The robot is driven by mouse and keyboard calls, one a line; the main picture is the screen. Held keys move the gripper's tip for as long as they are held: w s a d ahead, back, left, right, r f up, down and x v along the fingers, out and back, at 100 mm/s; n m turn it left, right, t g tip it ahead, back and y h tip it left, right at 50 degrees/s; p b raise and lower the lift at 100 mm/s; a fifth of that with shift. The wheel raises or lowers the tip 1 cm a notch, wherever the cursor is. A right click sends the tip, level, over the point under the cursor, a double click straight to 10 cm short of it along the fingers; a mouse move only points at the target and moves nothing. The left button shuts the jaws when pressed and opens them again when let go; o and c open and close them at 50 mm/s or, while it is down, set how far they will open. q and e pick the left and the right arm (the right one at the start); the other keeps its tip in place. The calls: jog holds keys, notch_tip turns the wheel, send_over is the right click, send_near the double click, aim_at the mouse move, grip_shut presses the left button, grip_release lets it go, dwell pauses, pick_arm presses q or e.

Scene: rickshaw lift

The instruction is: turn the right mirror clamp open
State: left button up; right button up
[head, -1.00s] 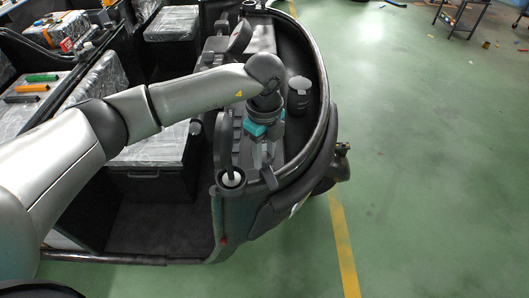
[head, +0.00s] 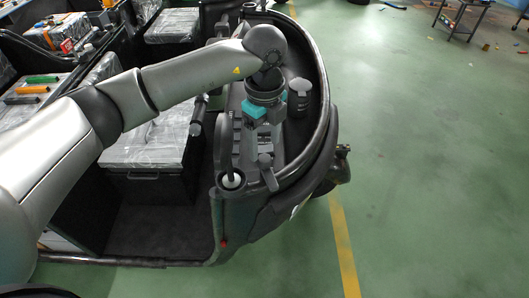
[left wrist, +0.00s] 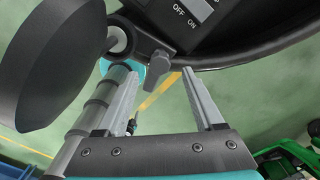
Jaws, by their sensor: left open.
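In the left wrist view, the mirror clamp (left wrist: 150,48) is a small grey fitting with a wing-shaped lever (left wrist: 158,66). It sits beside a dark round mirror (left wrist: 45,65). My left gripper (left wrist: 158,84) is open and empty, with the lever near its fingertips, between them in the picture. Whether either finger touches it cannot be told. In the head view, my left gripper (head: 262,124), with teal parts, hangs over the rickshaw's dark front panel. The clamp cannot be made out clearly there. My right gripper does not show.
The rickshaw's curved dark rim (head: 323,125) borders the panel. A grey capped cylinder (head: 300,96) stands close to the gripper's right. An OFF/ON panel (left wrist: 190,14) lies close to the fingertips in the wrist view. The green floor (head: 430,170) at right is open.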

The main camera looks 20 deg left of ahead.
aim_at(264, 159)
pick_arm(q)
notch_tip(264, 159, up, 11)
jog(key=b, duration=0.1)
jog(key=shift+s+f, duration=0.15)
dwell(0.4)
